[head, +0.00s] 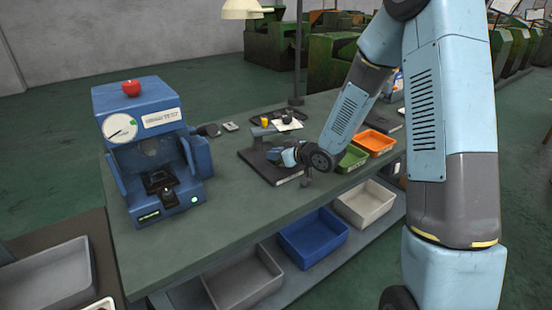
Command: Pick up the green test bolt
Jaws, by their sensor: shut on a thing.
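My gripper (272,155) is at the end of my arm, low over the dark board (262,169) on the workbench. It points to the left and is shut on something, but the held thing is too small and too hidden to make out. I cannot pick out the green test bolt anywhere in the head view.
A blue test machine (150,140) with a dial and a red button (131,88) stands left on the green workbench (235,225). Green (352,158) and orange (374,142) trays lie right of my gripper. Grey, blue and beige bins sit on the lower shelf. The bench front is clear.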

